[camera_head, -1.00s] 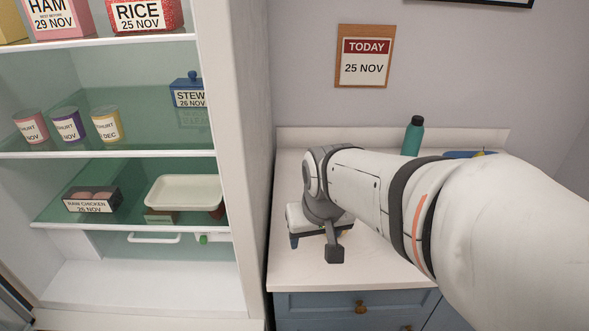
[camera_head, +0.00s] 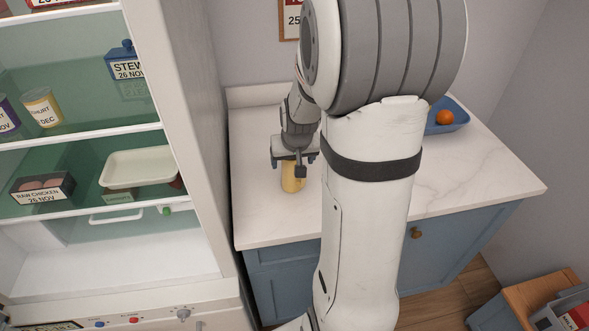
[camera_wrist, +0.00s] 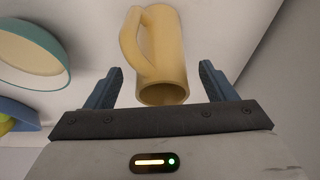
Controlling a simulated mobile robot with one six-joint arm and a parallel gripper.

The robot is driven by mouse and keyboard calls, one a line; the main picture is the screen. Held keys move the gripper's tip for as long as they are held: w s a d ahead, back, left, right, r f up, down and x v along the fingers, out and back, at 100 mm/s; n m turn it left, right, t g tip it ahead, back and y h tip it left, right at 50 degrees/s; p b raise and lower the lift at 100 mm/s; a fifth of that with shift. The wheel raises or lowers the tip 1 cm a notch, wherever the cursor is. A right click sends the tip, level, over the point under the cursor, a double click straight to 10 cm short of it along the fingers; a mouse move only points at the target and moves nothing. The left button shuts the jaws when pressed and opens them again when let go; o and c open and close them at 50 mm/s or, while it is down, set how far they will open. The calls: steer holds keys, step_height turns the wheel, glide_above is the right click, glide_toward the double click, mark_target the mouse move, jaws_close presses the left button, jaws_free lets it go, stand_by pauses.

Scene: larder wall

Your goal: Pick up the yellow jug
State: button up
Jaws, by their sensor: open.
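The yellow jug (camera_head: 291,178) stands on the white counter, just below my gripper in the head view. My gripper and forearm hide its upper part there. In the wrist view the jug (camera_wrist: 164,55) lies between and beyond the two blue fingers, with its handle on the left side and its open rim facing the camera. My gripper (camera_wrist: 161,80) is open, with a finger on either side of the jug and a visible gap to each. It also shows in the head view (camera_head: 295,160).
A blue tray (camera_head: 457,117) with an orange fruit (camera_head: 445,117) sits at the counter's right. A teal-rimmed round item (camera_wrist: 30,50) is left of the jug in the wrist view. The open larder's side wall (camera_head: 185,120) stands left of the counter. The counter's front right is clear.

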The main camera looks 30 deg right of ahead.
steer(key=shift+x, duration=1.3)
steer(key=shift+w, duration=0.1)
steer(key=c, duration=1.4)
steer(key=shift+r, duration=0.2)
step_height(320, 180, up, 10)
steer(key=shift+f+b, duration=0.2)
steer(key=shift+b, duration=0.25)
